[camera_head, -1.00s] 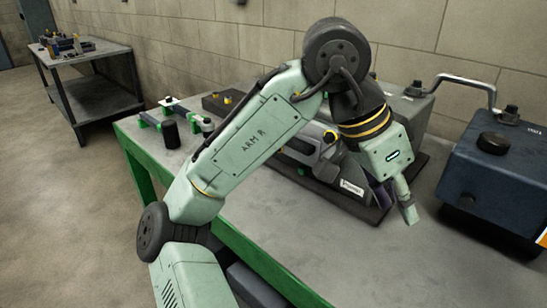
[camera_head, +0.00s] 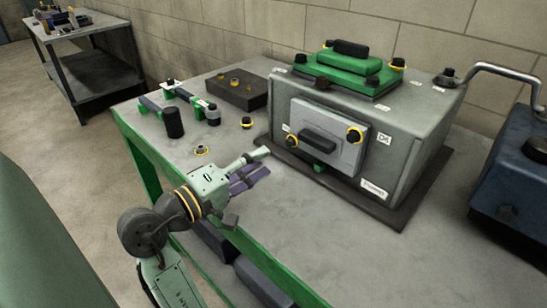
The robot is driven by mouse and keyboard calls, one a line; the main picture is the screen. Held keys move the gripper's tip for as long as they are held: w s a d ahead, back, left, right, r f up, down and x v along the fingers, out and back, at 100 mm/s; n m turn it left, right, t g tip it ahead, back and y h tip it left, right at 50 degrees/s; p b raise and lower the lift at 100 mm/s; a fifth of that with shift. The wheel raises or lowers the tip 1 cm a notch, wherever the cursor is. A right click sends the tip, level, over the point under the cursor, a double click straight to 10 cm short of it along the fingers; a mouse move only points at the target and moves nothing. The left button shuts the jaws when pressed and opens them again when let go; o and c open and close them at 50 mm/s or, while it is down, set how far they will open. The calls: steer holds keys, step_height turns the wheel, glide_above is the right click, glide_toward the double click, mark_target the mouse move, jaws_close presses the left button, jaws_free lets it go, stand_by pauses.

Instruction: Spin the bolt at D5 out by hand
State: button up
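My gripper (camera_head: 256,168) is over the table, left of the block and well apart from the bolt. Its light green finger and purple-padded parts look spread, with nothing held between them.
A second yellow-ringed bolt (camera_head: 292,140) is at the cover's left, beside a dark handle (camera_head: 318,145). Loose ringed parts (camera_head: 201,150) lie on the green-framed table (camera_head: 340,235). A dark box (camera_head: 238,92) stands behind. A blue machine (camera_head: 515,175) bounds the right.

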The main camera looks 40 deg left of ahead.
mark_target(288, 143)
steer(key=shift+s+a+f+n, duration=0.2)
steer(key=shift+a+f+n, duration=0.05)
steer(key=shift+n, duration=0.05)
steer(key=shift+w, duration=0.1)
steer(key=w, duration=0.6)
steer(key=shift+w+d, duration=0.2)
steer(key=shift+d, duration=0.1)
steer(key=shift+w, duration=1.1)
steer(key=shift+c, duration=0.2)
steer(key=shift+d, duration=0.1)
jaws_close()
